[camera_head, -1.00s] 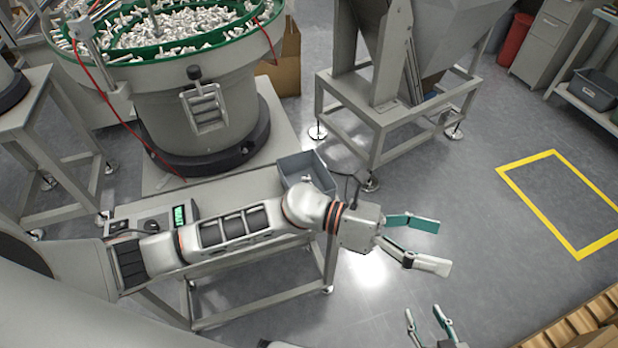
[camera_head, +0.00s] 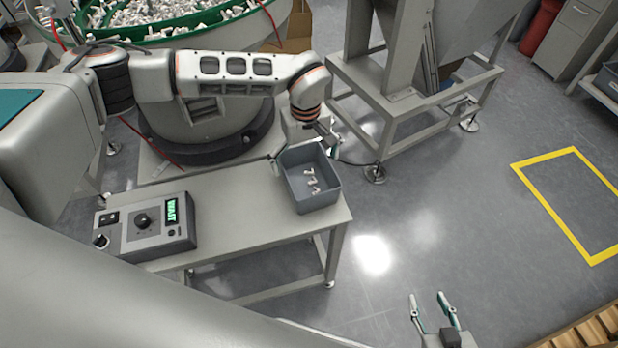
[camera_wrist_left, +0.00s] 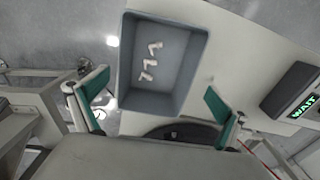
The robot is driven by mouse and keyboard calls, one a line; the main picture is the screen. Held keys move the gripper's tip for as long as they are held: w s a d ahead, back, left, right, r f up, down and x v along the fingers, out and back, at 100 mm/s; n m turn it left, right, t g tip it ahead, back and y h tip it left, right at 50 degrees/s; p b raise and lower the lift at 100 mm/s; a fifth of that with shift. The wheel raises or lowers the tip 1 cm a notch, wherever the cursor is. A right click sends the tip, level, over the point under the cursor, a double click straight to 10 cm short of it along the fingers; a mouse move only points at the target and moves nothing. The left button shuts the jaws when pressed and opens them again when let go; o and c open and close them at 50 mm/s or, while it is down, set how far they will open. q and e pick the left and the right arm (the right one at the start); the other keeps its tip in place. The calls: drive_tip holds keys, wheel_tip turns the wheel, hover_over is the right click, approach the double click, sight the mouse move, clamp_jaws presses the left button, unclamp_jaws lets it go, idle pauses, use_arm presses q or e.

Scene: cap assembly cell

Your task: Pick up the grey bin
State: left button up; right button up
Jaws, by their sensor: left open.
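The grey bin (camera_head: 318,201) stands upright at the right end of the steel bench, with 3 small white parts inside. It also shows in the left wrist view (camera_wrist_left: 186,88), ahead of the fingers. My left gripper (camera_head: 306,152) is open at the bin's far side, pointing down. In the left wrist view its two green-padded fingers (camera_wrist_left: 157,84) are spread to either side of the bin's near end, and I cannot tell whether they touch it. My right gripper (camera_head: 427,297) is open and empty at the bottom of the head view, apart from the bin.
A control box (camera_head: 146,223) with a lit WAIT display sits on the left of the bench (camera_head: 245,235). A large feeder bowl (camera_head: 205,125) is behind my left arm. A hopper frame (camera_head: 415,110) stands right of the bin.

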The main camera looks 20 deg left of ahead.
sight(308, 184)
use_arm(q)
drive_tip(key=f, duration=0.6)
drive_tip(key=shift+w+d+f+b, duration=0.2)
drive_tip(key=shift+d+f+b, duration=0.05)
drive_tip(key=shift+f+b, duration=0.1)
drive_tip(key=shift+r, duration=0.1)
drive_tip(key=c, duration=1.2)
